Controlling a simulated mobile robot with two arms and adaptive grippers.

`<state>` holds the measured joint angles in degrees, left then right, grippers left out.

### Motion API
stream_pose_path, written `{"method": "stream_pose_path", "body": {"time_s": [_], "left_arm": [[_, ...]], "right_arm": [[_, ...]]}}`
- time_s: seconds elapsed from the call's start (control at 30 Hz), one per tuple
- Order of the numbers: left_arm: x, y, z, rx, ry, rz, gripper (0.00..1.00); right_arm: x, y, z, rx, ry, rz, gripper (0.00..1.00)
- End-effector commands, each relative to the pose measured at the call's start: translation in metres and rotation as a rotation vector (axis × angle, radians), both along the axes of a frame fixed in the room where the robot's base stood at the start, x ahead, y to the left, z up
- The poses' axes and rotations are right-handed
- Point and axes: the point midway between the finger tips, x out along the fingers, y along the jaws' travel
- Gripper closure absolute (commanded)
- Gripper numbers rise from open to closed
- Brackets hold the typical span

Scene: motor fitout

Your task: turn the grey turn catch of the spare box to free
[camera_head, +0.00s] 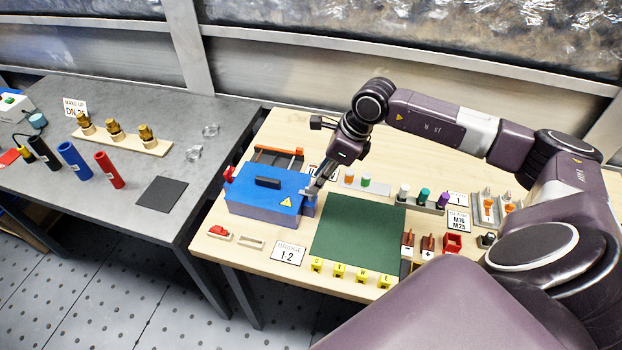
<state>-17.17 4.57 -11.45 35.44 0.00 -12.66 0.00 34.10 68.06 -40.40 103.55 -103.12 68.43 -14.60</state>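A blue box with a black handle on its lid and a yellow warning triangle (262,205) stands at the left of the wooden table; I take it for the spare box. My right gripper (313,191) reaches down at the box's right end, with its fingertips at or very close to the upper right edge. A small grey part shows there, partly hidden by the fingers; I cannot tell it clearly as the turn catch or read its angle. Whether the fingers are open or shut is too small to see. My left gripper is not in view.
A dark green mat (357,235) lies right of the box. A red part (220,232) and a "1-2" card (289,253) lie in front. A grey table (150,205) with cylinders and brass fittings adjoins at left.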

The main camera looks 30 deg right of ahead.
Motion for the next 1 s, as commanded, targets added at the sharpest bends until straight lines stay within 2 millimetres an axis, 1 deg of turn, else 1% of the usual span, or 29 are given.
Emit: {"method": "stream_pose_path", "body": {"time_s": [0.03, 0.1, 0.2, 0.3, 0.4, 0.6, 0.67, 0.83, 1.0], "left_arm": [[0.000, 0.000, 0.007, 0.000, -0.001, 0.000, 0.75], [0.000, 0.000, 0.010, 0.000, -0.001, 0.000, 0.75], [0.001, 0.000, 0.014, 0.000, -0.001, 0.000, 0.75], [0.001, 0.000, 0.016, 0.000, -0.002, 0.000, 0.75], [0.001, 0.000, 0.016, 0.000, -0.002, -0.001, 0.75], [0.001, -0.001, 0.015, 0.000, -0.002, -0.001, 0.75], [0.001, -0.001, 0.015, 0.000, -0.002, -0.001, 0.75], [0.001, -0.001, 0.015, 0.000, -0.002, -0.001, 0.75], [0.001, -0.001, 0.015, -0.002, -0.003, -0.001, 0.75]], "right_arm": [[0.002, 0.004, -0.006, 0.004, 0.003, 0.000, 0.75], [0.005, 0.007, -0.016, 0.004, 0.003, 0.001, 0.75], [0.009, 0.009, -0.027, 0.004, 0.002, 0.000, 0.75], [0.011, 0.011, -0.035, 0.003, 0.000, 0.000, 0.75], [0.012, 0.011, -0.038, 0.001, 0.000, 0.000, 0.75], [0.012, 0.011, -0.039, 0.001, 0.000, 0.000, 0.75], [0.012, 0.011, -0.039, 0.003, 0.000, 0.001, 0.80], [0.012, 0.011, -0.039, 0.003, 0.000, 0.001, 0.99], [0.012, 0.011, -0.038, 0.003, 0.000, 0.001, 1.00]]}}
